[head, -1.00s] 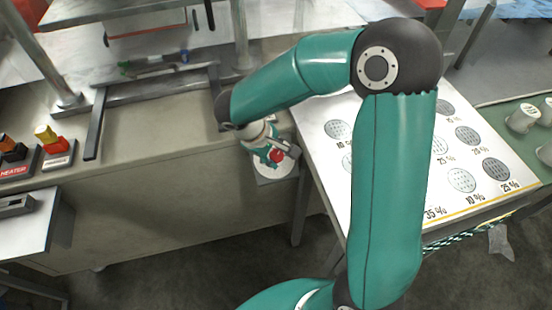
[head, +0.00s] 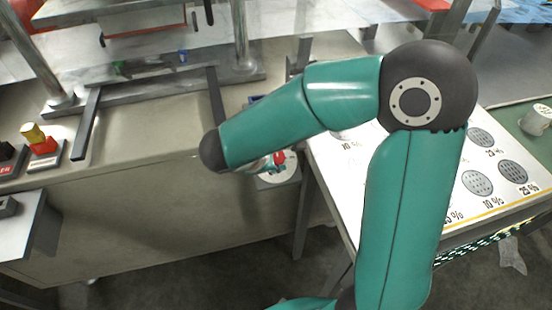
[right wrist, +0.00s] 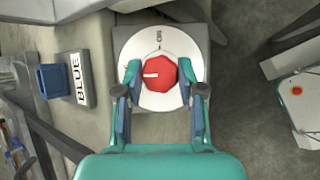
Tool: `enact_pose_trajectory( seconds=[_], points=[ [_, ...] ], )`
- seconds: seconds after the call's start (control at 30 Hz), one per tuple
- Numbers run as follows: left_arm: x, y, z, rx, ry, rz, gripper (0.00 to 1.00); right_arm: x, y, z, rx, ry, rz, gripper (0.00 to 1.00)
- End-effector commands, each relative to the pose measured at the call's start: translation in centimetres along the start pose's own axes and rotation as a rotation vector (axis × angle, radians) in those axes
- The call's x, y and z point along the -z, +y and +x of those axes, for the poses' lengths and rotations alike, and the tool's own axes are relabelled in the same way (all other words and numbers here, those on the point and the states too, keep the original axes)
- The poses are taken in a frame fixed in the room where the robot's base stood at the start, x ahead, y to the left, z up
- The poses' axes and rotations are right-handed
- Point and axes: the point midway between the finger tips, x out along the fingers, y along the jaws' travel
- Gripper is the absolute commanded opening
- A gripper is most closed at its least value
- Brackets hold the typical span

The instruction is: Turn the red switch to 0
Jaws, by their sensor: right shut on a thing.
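The red switch (right wrist: 161,73) is a faceted red knob with a white pointer mark, on a white round dial (right wrist: 150,42) with a small printed mark near its upper edge. In the right wrist view its pointer mark points left. My right gripper (right wrist: 160,82) has its two fingers against opposite sides of the knob and is shut on it. In the head view the red switch (head: 279,158) shows only in part, behind my right forearm, and most of the gripper is hidden. My left gripper is not in view.
A blue block (right wrist: 52,80) stands beside a plate labelled BLUE (right wrist: 80,78). A red and yellow switch (head: 40,141) stands on the bench at the left. A white board with printed discs (head: 478,183) lies to the right. Open floor lies below the bench front.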

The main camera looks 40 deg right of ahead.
Motion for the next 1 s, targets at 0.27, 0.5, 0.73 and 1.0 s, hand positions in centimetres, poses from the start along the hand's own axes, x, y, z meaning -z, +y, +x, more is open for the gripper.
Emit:
enact_pose_trajectory(
  seconds=[0.27,0.5,0.73,1.0],
  points=[
    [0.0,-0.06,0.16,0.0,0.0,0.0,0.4,0.14,-0.23,0.01,-0.006,0.004,-0.022,0.04],
    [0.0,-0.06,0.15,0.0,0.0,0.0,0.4,0.15,-0.26,0.02,-0.005,0.004,-0.022,0.04],
    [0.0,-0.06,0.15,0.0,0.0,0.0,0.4,0.09,-0.19,0.02,-0.006,0.003,-0.02,0.64],
    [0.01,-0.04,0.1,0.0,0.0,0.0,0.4,0.04,-0.1,-0.13,-0.008,0.002,-0.017,0.64]
  ],
)
